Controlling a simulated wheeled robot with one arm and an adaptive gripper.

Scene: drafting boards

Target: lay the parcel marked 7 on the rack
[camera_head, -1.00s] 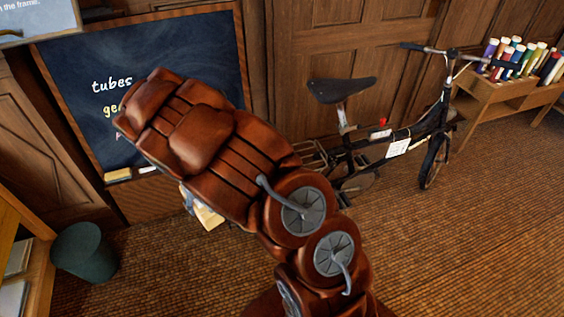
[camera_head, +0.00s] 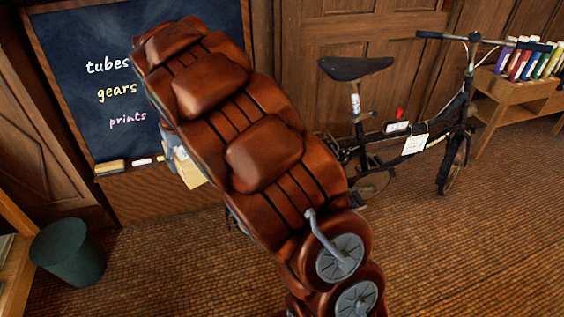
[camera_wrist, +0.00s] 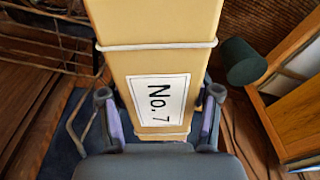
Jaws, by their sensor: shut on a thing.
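The parcel is a tan box with pale string, its white label reading "No. 7" in the wrist view (camera_wrist: 155,65). My gripper (camera_wrist: 160,100) is shut on it, with a finger on each side. The rack behind the bicycle's saddle is mostly hidden by my arm in the head view. Thin rails at the upper left of the wrist view (camera_wrist: 45,42) look like this rack, apart from the parcel.
The black bicycle (camera_head: 410,140) stands upright before the panelled wall, with a white tag hanging from its frame. A green bin (camera_head: 68,252) stands at the left, near wooden furniture. A blackboard (camera_head: 75,60) is behind my arm. A bookshelf (camera_head: 515,95) is at right. Brown floor in front is clear.

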